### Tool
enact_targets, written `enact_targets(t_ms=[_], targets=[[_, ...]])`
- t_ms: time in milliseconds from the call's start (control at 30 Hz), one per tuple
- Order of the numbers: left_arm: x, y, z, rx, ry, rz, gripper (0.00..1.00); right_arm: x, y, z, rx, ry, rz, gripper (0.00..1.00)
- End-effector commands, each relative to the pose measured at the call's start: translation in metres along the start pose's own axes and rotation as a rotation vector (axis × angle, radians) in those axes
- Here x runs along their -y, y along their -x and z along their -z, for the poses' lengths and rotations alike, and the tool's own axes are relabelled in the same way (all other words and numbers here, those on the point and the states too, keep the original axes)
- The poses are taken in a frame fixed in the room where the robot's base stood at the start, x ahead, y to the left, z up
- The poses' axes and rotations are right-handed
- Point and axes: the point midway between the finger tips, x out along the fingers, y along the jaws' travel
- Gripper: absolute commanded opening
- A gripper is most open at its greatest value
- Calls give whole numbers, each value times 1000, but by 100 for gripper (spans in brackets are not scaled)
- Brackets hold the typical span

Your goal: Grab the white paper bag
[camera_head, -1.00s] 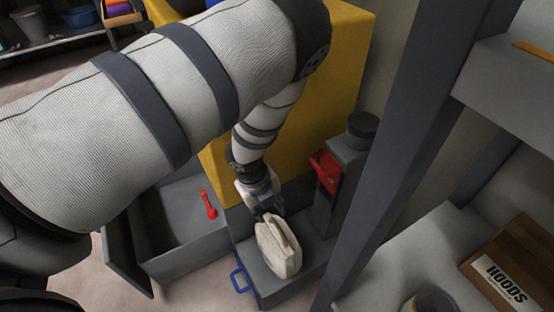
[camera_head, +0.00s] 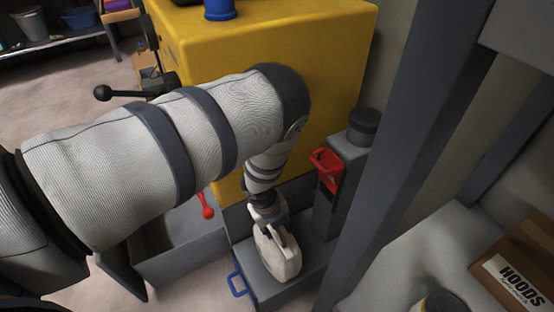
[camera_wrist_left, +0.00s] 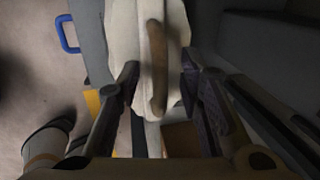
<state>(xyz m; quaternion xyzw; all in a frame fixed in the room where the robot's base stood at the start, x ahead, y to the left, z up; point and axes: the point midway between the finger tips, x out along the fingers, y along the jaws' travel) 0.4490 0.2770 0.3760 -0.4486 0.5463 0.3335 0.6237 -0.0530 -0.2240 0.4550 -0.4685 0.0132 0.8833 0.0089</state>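The white paper bag (camera_head: 278,254) sits on a grey ledge at the foot of the yellow machine. In the left wrist view the bag (camera_wrist_left: 124,38) has a raised brownish handle or fold along its middle. My left gripper (camera_head: 272,222) is over the bag's upper end. In the left wrist view my left gripper's (camera_wrist_left: 158,82) two dark fingers stand apart, one on each side of the handle, with gaps showing. The fingers are open, and whether they touch the bag is unclear. My right gripper is not in view.
The yellow machine (camera_head: 262,45) rises behind my left arm. A grey post with a red handle (camera_head: 326,160) stands right of the bag. A blue handle (camera_head: 238,284) is at the ledge's left. A dark upright beam (camera_head: 420,150) stands further right.

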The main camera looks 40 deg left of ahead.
Motion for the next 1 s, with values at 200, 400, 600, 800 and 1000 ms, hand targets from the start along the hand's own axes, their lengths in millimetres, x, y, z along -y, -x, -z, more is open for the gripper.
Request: enact_targets(t_ms=[200, 400, 600, 800, 1000], targets=[[0, 0, 0, 0, 0, 0, 0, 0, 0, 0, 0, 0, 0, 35], [0, 0, 0, -1, 0, 0, 0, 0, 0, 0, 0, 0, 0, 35], [1, 6, 0, 0, -1, 1, 0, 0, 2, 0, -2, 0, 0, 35], [8, 32, 0, 0, -1, 3, 0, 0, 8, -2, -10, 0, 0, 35], [-28, 44, 3, -2, 3, -4, 0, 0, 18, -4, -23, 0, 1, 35]])
